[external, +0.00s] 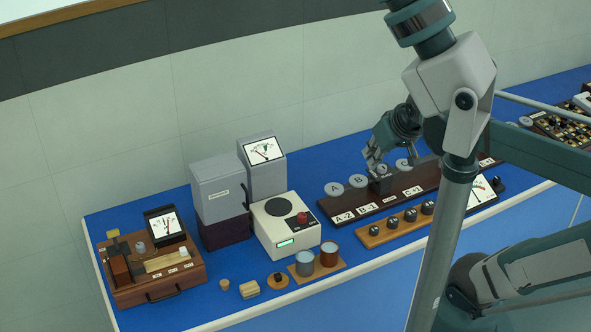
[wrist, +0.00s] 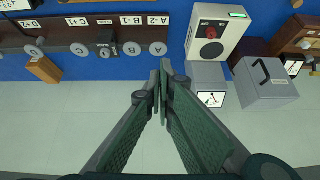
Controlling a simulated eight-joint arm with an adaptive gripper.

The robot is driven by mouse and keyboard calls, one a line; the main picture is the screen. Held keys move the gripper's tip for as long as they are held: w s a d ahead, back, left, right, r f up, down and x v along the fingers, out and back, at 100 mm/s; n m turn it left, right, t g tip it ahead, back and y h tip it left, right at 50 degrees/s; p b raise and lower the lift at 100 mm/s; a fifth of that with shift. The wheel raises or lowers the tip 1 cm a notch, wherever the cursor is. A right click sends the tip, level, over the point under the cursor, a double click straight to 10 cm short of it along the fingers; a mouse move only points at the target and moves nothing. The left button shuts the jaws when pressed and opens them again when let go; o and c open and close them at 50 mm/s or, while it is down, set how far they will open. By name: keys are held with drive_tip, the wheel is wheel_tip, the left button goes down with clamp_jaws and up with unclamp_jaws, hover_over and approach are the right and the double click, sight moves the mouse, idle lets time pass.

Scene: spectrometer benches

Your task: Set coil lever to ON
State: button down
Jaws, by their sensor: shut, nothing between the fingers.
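No lever can be read for certain as the coil lever; the labels are too small. A wooden instrument box (external: 150,294) with a dial, a pale bar and small white labels stands at the left end of the bench. It shows partly at the right edge of the wrist view (wrist: 290,32). My gripper (external: 375,167) is over the dark board (external: 337,208) with lettered discs, far to the right of the wooden box. In the wrist view the fingers (wrist: 161,92) are together with nothing between them. Whether the fingertips touch the board is unclear.
A cream unit with a red knob (external: 284,240) and grey housings (external: 217,190) stand between the wooden box and the dark board. Two cups (external: 305,263) and small wooden pieces (external: 249,290) sit near the front edge. Blue bench surface is clear behind the dark board.

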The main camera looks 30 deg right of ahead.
drive_tip(key=w+a+r+g+p, duration=0.1)
drive_tip(key=w+a+r, duration=0.3)
drive_tip(key=w+a, duration=0.3)
drive_tip(key=w+a+r+g+p, duration=0.1)
drive_tip(key=w+a+r, duration=0.4)
drive_tip(key=w, duration=0.3)
drive_tip(key=w+a+g+y+p, duration=0.1)
drive_tip(key=w+a+g+p, duration=0.1)
drive_tip(key=w+a, duration=1.3)
drive_tip(key=w+a+f+g+p, duration=0.1)
drive_tip(key=w+a+f, duration=0.2)
drive_tip(key=a, duration=0.8)
drive_tip(key=w+a+f+g+p, duration=0.15)
drive_tip(key=a+f, duration=0.25)
drive_tip(key=a, duration=0.6)
drive_tip(key=a+f+p, duration=0.1)
drive_tip(key=a+f, duration=0.5)
drive_tip(key=a, duration=0.4)
drive_tip(key=a+f+g+h+p, duration=0.1)
drive_tip(key=a+f, duration=0.5)
drive_tip(key=a, duration=0.4)
drive_tip(key=shift+a+f, duration=0.25)
drive_tip(key=shift+f, duration=0.05)
drive_tip(key=shift+f, duration=0.1)
